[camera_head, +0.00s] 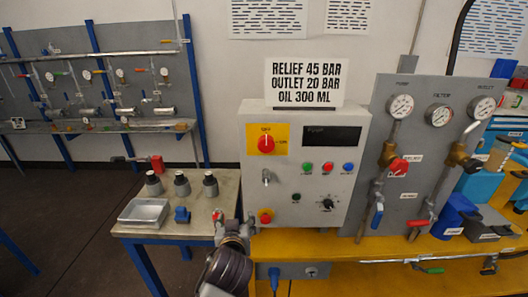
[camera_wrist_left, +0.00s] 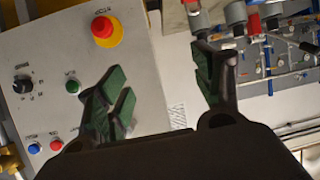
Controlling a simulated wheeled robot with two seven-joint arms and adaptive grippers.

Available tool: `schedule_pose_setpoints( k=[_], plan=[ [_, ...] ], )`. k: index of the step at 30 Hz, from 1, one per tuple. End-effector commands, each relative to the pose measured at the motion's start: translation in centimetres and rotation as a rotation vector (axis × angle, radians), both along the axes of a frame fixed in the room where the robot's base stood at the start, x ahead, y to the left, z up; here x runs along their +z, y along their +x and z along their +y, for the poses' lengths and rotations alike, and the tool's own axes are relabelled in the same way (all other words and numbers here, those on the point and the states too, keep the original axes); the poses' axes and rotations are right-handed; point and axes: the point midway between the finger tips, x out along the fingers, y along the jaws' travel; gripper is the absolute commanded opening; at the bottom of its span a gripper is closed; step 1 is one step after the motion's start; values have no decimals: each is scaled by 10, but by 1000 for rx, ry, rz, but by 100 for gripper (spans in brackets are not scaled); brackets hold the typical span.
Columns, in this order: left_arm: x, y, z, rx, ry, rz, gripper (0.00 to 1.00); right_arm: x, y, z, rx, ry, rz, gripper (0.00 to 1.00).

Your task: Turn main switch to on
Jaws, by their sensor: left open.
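The main switch (camera_head: 267,143) is a red knob on a yellow plate at the upper left of the grey control box (camera_head: 340,185). Its white mark points straight up, toward the label at the top of the plate; another label is at its right. My left gripper (camera_head: 232,230) is at the lower left of the box, below the switch and apart from it. In the left wrist view its green-padded fingers (camera_wrist_left: 162,80) are spread with nothing between them. The main switch is not clear in that view. My right gripper is not in view.
A red mushroom button (camera_head: 265,216) on yellow is close to my left gripper, also in the wrist view (camera_wrist_left: 103,29). A keyed lock (camera_head: 266,176) projects below the switch. A side table (camera_head: 150,228) holds dark-topped canisters and a tray. A gauge panel (camera_head: 415,120) stands at right.

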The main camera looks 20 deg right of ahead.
Motion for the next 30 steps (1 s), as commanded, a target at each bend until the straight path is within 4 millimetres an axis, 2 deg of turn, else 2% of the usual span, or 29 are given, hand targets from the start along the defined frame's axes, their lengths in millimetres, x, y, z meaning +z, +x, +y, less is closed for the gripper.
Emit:
schedule_pose_setpoints(
  k=[1,6,9,13,18,30],
  plan=[
    [24,-2,-12,-8,-20,-47,67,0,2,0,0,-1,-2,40],
    [97,-17,-45,-25,-95,-192,67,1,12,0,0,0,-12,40],
    [136,-31,-61,-39,-141,-271,67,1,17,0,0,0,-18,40],
    [172,-48,-76,-56,-190,-347,67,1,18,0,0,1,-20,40],
    [194,-60,-84,-68,-221,-395,67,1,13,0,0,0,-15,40],
    [195,-61,-85,-69,-225,-399,67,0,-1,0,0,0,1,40]
  ],
)
